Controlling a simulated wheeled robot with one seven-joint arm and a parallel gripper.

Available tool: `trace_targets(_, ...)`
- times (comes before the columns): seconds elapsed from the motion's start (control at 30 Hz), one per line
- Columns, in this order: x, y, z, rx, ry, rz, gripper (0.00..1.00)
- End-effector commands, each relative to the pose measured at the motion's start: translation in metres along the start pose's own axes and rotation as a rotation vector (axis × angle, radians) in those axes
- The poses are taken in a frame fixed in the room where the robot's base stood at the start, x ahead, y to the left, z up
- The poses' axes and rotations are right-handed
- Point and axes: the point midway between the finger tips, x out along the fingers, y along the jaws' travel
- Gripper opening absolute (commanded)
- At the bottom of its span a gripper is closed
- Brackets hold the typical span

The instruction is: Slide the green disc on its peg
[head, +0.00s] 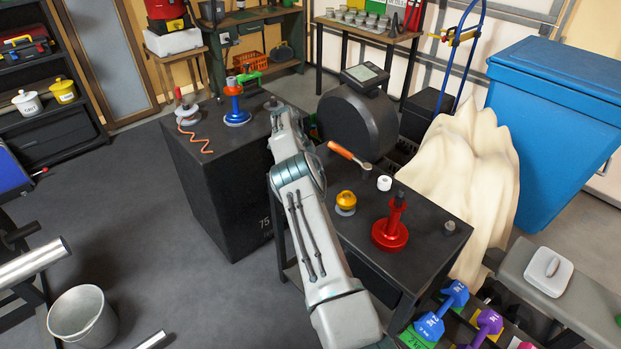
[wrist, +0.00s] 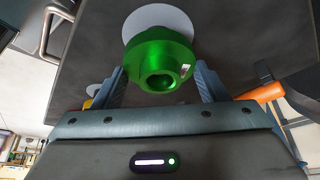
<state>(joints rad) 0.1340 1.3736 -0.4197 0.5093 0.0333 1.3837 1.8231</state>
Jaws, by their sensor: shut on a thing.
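The green disc (wrist: 160,60) shows in the wrist view as a shiny green collar with a round opening, between the two fingers of my gripper (wrist: 160,85). My gripper is shut on it. A pale grey round plate (wrist: 165,18) lies directly beyond it; I cannot tell whether the two are joined or touching. In the head view my arm hides the gripper and the green disc. I cannot tell which peg belongs to the green disc. A red disc with an upright post (head: 390,232) and a yellow knobbed piece (head: 346,201) stand on the dark table (head: 425,262).
An orange-handled ratchet (head: 350,156) lies on the table near a white roll (head: 384,183); its handle also shows in the wrist view (wrist: 262,92). A black box (head: 225,190) to the left carries a blue stacked piece (head: 236,112). A large dark drum (head: 358,122) stands behind.

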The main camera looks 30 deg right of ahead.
Motion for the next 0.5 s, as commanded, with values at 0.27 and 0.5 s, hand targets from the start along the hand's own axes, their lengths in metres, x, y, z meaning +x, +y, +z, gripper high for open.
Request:
trace_targets(0.27, 0.0014, -0.0005, 0.0006, 0.0, 0.0, -0.002, 0.78)
trace_targets(0.5, 0.002, -0.0002, 0.0008, 0.0, 0.0, -0.001, 0.92)
